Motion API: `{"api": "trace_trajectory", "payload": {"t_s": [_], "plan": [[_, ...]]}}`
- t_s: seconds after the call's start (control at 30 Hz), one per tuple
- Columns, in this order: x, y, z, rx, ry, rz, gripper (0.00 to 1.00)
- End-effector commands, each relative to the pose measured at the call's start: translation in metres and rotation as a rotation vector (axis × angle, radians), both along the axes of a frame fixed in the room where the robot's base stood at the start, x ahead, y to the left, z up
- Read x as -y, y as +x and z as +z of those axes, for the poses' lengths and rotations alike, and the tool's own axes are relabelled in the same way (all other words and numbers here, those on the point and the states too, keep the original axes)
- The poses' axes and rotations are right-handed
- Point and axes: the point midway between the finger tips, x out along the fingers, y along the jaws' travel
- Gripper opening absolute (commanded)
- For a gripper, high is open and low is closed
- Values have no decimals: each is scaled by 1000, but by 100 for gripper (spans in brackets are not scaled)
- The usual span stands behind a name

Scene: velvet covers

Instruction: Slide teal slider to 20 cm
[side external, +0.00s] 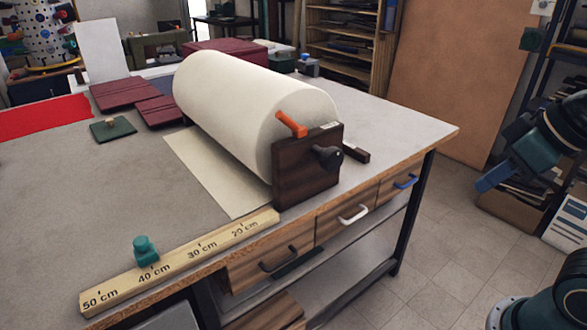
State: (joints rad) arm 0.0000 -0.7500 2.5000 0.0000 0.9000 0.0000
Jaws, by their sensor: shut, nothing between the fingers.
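The teal slider (146,250) is a small knob standing at the back edge of a wooden ruler strip (222,240), by the 40 cm mark. The strip lies along the table's front edge. Its labels run from 50 cm at the left to 20 cm at the right, near the dark wooden roll stand. My gripper (488,183) is at the right of the view, off the table and far from the slider. Its blue fingers are shut and hold nothing.
A large cream roll (250,105) sits in a dark wooden stand (308,170) with an orange lever (291,124) and a black knob (327,157). The grey tabletop (70,200) behind the strip is clear.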

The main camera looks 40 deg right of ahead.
Motion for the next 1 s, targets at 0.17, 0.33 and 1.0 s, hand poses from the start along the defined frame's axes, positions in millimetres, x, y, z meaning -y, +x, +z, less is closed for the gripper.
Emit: {"api": "trace_trajectory", "payload": {"t_s": [0.17, 0.33, 1.0], "plan": [[0, 0, 0, 1, 0, 2, 18], [-5, 9, 1, 10, -5, 41, 46], [-118, 133, -3, 245, 25, 671, 46]]}}
